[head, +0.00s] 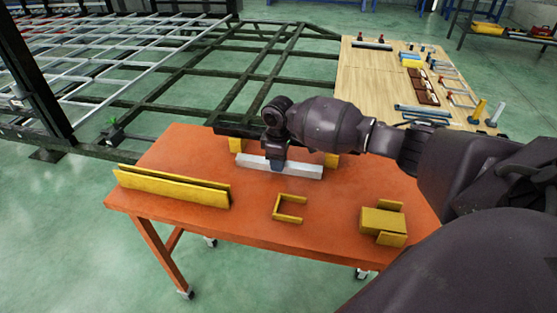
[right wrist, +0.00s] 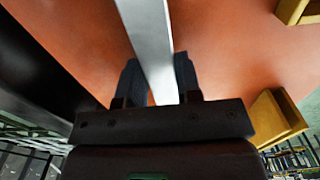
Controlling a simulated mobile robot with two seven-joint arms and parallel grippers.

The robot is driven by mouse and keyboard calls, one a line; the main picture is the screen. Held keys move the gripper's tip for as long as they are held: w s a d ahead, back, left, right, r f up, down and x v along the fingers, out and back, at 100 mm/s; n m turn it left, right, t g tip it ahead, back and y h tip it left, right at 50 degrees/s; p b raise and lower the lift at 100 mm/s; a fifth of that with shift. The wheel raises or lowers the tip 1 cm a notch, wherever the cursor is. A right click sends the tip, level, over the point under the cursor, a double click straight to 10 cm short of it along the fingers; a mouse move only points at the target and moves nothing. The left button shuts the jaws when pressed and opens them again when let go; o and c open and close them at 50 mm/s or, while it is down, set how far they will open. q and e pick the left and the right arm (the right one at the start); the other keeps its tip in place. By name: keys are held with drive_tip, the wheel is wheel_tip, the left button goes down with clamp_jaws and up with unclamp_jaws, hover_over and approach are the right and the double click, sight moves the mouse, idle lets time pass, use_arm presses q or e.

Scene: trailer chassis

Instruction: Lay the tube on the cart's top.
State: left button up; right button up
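The tube (head: 308,171) is a pale, silver-white square bar. In the head view it lies level across the far middle of the orange cart's top (head: 170,222). I cannot tell whether it touches the top or is held just above it. My right gripper (head: 277,165) points down at the tube's middle from above. In the right wrist view the tube (right wrist: 152,40) passes between the dark fingers of the right gripper (right wrist: 160,82), which appear closed against its sides. The orange top lies behind it. My left gripper is not in view.
On the cart are a long yellow channel (head: 172,188), a yellow U-shaped bracket (head: 289,208) and a yellow block piece (head: 383,221). More yellow pieces stand behind the tube. A dark trailer frame (head: 215,75) lies beyond, with a wooden board of tools (head: 375,80) at right.

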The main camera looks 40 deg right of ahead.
drive_tip(key=o, duration=0.4)
drive_tip(key=shift+r, duration=0.2)
use_arm(q)
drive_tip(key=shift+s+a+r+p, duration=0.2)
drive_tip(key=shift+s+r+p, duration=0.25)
drive_tip(key=shift+p, duration=0.7)
use_arm(e)
drive_tip(key=shift+r, duration=5.9)
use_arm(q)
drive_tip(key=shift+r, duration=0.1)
